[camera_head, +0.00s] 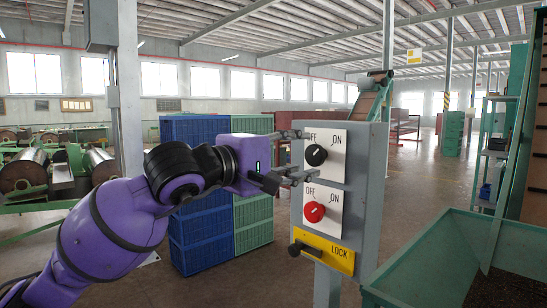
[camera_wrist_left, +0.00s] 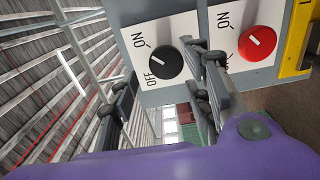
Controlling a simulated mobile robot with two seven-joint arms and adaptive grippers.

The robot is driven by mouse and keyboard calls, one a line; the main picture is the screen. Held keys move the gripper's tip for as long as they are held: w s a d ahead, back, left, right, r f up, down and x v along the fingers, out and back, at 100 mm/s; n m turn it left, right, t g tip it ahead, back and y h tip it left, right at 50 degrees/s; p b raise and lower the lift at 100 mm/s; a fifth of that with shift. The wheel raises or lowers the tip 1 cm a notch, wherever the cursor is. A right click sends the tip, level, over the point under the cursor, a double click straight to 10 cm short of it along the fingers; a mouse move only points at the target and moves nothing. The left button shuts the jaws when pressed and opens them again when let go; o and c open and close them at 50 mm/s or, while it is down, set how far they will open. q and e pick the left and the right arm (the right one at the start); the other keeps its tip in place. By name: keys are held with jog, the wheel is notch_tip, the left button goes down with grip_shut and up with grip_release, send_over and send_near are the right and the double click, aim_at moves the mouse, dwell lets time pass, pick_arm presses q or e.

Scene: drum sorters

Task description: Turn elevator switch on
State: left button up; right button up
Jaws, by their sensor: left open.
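A grey control box (camera_head: 361,150) on a post carries two rotary switches, each with OFF at left and ON at right. The upper switch has a black knob (camera_head: 316,155), the lower a red knob (camera_head: 314,212). No label names the elevator switch. The black knob's white mark seems to point toward OFF. My left gripper (camera_head: 304,155) is open in front of the black knob, one finger above and one below its level. In the left wrist view the black knob (camera_wrist_left: 167,62) shows between the spread fingers, with the red knob (camera_wrist_left: 257,43) beyond the right finger. Contact cannot be told.
A yellow LOCK plate (camera_head: 322,252) with a dark knob (camera_head: 296,249) sits low on the box. A green hopper (camera_head: 430,255) stands close at right. Blue crates (camera_head: 200,235) and green crates (camera_head: 253,215) are stacked behind my left arm.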

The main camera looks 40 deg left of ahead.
pick_arm(q)
jog(key=s, duration=0.9)
jog(key=shift+a, duration=0.35)
